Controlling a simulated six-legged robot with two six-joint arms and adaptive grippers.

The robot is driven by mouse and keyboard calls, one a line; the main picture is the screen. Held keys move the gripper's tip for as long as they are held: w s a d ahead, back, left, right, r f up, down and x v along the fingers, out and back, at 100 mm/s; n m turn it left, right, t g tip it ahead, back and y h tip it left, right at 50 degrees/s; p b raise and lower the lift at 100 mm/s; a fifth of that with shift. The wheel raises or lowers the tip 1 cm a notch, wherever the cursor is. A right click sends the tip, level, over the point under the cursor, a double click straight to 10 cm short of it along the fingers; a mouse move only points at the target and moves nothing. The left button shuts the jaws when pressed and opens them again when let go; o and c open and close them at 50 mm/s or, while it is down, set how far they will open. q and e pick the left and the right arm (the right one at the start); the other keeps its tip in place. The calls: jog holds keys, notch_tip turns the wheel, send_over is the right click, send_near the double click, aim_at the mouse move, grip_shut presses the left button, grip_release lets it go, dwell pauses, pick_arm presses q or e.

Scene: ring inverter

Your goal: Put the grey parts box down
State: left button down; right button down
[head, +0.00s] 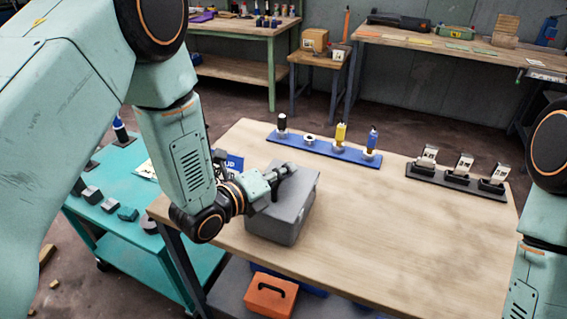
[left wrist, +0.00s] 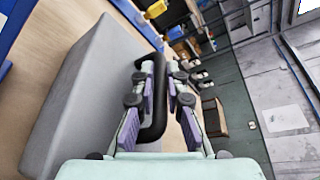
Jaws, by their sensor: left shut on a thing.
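The grey parts box (head: 287,205) is at the left part of the wooden table (head: 400,240), on it or very close above it; I cannot tell which. In the left wrist view the grey box (left wrist: 85,95) fills the left side, with its black handle (left wrist: 156,125) between the fingers. My left gripper (head: 289,171) is at the top of the box, shut on that handle; its fingers also show in the left wrist view (left wrist: 162,80). My right arm shows at the right edge, but its gripper is out of view.
A blue rack (head: 325,151) with several small items stands behind the box. A dark rack (head: 455,182) with three white-and-black parts is at the right. An orange toolbox (head: 270,295) is below the table. A teal cart (head: 135,235) stands left. The table's middle and front are clear.

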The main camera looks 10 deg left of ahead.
pick_arm(q)
jog(key=shift+w+a, duration=0.1)
jog(key=shift+s+d+r, duration=0.15)
jog(key=shift+s+d, duration=0.05)
jog(key=shift+d, duration=0.1)
jog(key=c, duration=1.7)
grip_release()
jog(key=shift+f, duration=0.3)
jog(key=shift+c, duration=0.2)
jog(key=o, duration=0.3)
jog(key=shift+a, duration=0.2)
jog(key=shift+o, duration=0.3)
jog(key=shift+d, duration=0.1)
jog(key=shift+d+r, duration=0.1)
